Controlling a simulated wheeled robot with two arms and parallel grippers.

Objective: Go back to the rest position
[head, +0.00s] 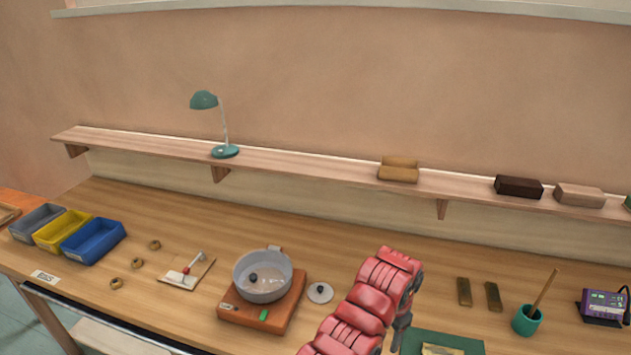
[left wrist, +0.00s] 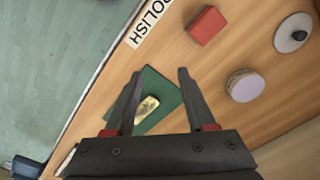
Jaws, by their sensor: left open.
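My left arm, red, reaches in from the bottom of the head view, and its dark gripper (head: 400,335) hangs at the arm's end beside a green mat (head: 470,347). In the left wrist view the left gripper (left wrist: 159,75) is open, its two dark fingers apart with nothing held. Beyond and between the fingers lies the green mat (left wrist: 158,88) with a small brass-coloured piece (left wrist: 147,107) on it. Whether the fingers touch the mat cannot be told. My right gripper is in neither view.
A grey pot (head: 262,280) stands on a wooden base left of my arm. A teal cup (head: 526,320) and purple device (head: 604,306) are at right. The left wrist view shows a red block (left wrist: 207,25), a pale round piece (left wrist: 245,86) and a knobbed disc (left wrist: 293,33).

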